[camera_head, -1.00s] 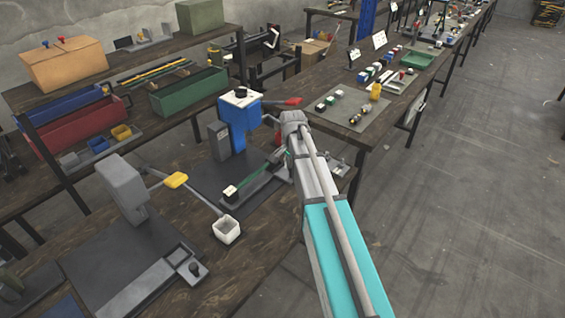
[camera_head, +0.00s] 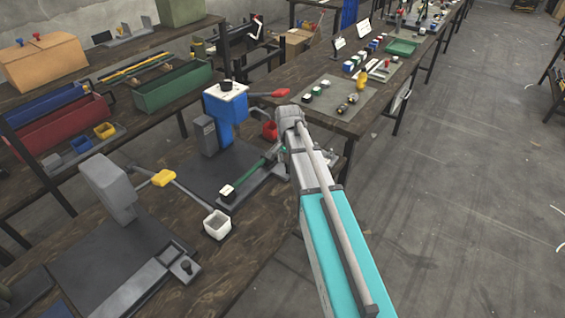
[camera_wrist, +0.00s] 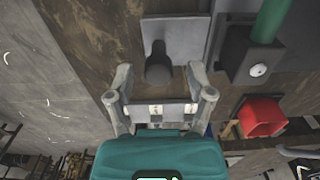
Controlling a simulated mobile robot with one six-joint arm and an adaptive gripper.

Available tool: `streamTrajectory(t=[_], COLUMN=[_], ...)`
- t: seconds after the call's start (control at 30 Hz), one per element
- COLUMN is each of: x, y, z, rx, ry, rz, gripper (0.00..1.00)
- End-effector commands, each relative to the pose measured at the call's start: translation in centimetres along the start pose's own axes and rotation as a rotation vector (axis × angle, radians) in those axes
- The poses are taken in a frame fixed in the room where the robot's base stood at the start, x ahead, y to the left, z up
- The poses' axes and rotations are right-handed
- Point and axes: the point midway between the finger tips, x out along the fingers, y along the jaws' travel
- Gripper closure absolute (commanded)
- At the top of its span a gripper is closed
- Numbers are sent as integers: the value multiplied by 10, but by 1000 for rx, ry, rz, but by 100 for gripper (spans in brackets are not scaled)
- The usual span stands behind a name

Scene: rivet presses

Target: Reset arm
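My arm (camera_head: 340,245), grey and turquoise, reaches from the lower right over the workbench, with its far end near the blue press (camera_head: 226,112). My gripper (camera_wrist: 158,75) shows in the wrist view, its two fingers spread apart with nothing visibly held. A dark round knob on a grey plate (camera_wrist: 185,40) lies beyond the fingertips, between them in the picture; I cannot tell whether they touch the plate.
A green bar (camera_wrist: 272,20) and a red bin (camera_wrist: 262,117) are right of the gripper. A parts table (camera_head: 345,125) is behind. The floor at right is clear.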

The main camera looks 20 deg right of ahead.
Motion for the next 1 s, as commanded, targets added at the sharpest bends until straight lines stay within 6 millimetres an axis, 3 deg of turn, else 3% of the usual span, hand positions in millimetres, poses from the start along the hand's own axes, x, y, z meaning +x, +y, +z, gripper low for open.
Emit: streamTrajectory(t=[0.57, 0.77, 1.0], x=[0, 0, 0], y=[4, 18, 49], z=[7, 31, 80], rx=[-30, -160, -462], ry=[2, 10, 31], rz=[-2, -9, -22], gripper=[30, 30, 30])
